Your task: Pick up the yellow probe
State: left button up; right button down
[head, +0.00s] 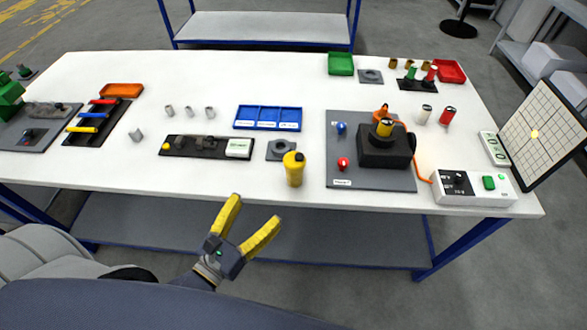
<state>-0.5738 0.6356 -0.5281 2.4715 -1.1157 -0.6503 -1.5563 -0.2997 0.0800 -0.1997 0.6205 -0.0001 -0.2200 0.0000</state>
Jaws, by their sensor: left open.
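The yellow probe (82,129) appears to be the short yellow bar lying in a dark rack (97,133) at the left of the white table. A blue bar (91,115) and a red bar (103,101) lie behind it in the same rack. My left gripper (257,207) is open and empty, its yellow fingers apart. It is in front of the table's near edge, well to the right of the rack and apart from it. My right gripper is not in view.
A yellow bottle (294,171) stands near the front edge. A black fixture strip (206,147) and a blue tray (268,118) lie mid-table. An orange tray (122,90) is behind the rack. A grey board (371,180) carries a black block at the right.

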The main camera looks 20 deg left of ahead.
aim_at(289, 172)
pick_arm(q)
jog(key=shift+x, duration=8.65)
jog(key=shift+d, duration=0.1)
jog(key=shift+s+f, duration=0.1)
jog(key=c, duration=1.4)
jog(key=shift+o, duration=0.2)
